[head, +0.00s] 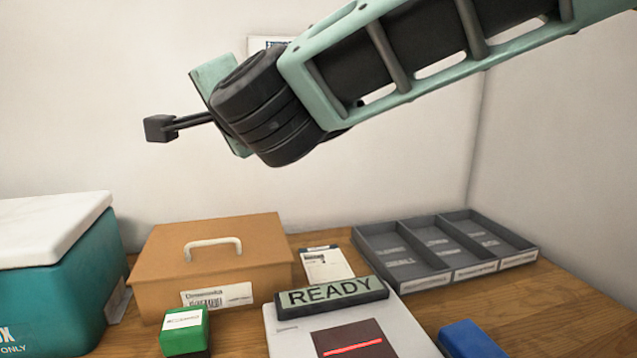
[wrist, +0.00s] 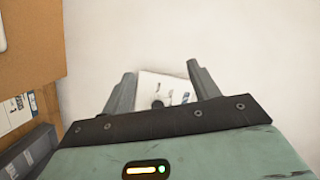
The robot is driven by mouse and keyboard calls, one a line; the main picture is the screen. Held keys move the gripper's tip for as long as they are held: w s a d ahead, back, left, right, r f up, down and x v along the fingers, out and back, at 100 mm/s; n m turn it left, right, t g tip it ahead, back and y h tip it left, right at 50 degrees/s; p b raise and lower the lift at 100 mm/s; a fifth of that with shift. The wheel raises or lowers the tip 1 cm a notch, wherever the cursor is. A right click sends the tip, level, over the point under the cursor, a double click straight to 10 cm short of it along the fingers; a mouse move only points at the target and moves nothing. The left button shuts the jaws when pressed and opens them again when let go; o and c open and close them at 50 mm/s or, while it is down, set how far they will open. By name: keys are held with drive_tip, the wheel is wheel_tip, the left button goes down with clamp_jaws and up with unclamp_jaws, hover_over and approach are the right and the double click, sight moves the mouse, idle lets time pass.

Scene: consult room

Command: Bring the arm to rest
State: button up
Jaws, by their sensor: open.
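My arm stretches in from the upper right of the head view, raised well above the table. My gripper shows in the wrist view (wrist: 163,82), with its two grey fingers spread apart and nothing held between them. A white sheet with dark marks (wrist: 180,88) shows beyond the fingers, against a pale surface.
Below stand a teal cool box with white lid (head: 52,290), a brown handled box (head: 155,255), a green block (head: 185,335), a READY display (head: 333,292) on a white device (head: 400,335), a grey three-compartment tray (head: 440,278) and a blue object (head: 470,340). Air around the arm looks clear.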

drive_tip(key=s+d+f+n+g+h+p, duration=0.1)
drive_tip(key=s+d+f+n+g, duration=0.4)
drive_tip(key=s+f, duration=0.25)
drive_tip(key=s+d+f+n+g+p, duration=0.1)
drive_tip(key=s+d+f+n+g, duration=0.4)
drive_tip(key=f, duration=0.4)
drive_tip(key=s+d+f+n+g+h, duration=0.2)
drive_tip(key=s+d, duration=0.4)
drive_tip(key=d, duration=0.3)
drive_tip(key=s+d+f+n+g+h+p, duration=0.1)
drive_tip(key=s+d+f+n+g+h, duration=0.1)
drive_tip(key=s+d+f+h, duration=0.3)
drive_tip(key=s+d+f, duration=0.1)
drive_tip(key=s+d, duration=0.1)
drive_tip(key=d, duration=0.2)
drive_tip(key=shift+s+d+n+g, duration=0.15)
drive_tip(key=shift+d+n+g, duration=0.15)
drive_tip(key=shift+d+g, duration=0.1)
